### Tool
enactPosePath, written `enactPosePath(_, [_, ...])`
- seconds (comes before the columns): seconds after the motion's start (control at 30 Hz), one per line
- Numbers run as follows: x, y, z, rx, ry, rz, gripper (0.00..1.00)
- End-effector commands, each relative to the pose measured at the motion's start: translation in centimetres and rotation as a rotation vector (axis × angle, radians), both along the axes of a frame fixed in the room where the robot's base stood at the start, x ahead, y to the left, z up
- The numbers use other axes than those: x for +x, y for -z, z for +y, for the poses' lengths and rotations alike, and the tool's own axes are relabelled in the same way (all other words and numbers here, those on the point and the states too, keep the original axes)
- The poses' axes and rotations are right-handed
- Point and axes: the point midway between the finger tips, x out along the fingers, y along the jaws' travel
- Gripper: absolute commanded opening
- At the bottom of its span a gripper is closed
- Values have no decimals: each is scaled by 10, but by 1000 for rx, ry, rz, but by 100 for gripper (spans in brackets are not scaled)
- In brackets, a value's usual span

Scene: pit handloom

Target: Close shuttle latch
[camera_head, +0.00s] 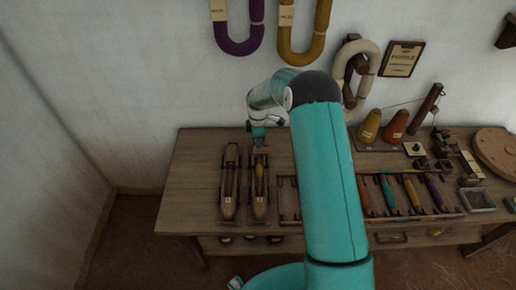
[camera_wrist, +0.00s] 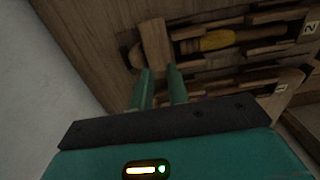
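Shuttle 2 (camera_head: 260,187) lies on the wooden bench with a yellow bobbin (camera_wrist: 207,41) in its slot. Beside it lies shuttle 1 (camera_head: 230,183), partly in the wrist view (camera_wrist: 270,92). A short wooden bar, seemingly the latch (camera_wrist: 154,42), sits across the end of shuttle 2, at the far end in the head view. My gripper (camera_head: 258,136) is over that end. In the wrist view its two green fingers (camera_wrist: 159,72) are apart, with their tips by the near end of the bar. I cannot tell whether they touch it.
A wooden rack (camera_head: 288,199) with several coloured bobbins lies to the right of the shuttles. Two yarn cones (camera_head: 395,124), a grey tray (camera_head: 477,200) and a round wooden disc (camera_head: 497,150) stand farther right. The bench (camera_head: 190,182) is clear left of the shuttles.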

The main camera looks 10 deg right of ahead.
Motion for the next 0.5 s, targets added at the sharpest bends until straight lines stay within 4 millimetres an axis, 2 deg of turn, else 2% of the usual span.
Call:
enactPosePath(0.03, [0, 11, 0, -1, 1, 2, 17])
enactPosePath(0.2, [1, 37, 0, -1, 2, 0, 17])
enactPosePath(0.33, [1, 48, 1, -1, 3, 0, 17])
enactPosePath(0.5, [1, 50, 1, -1, 2, -1, 17])
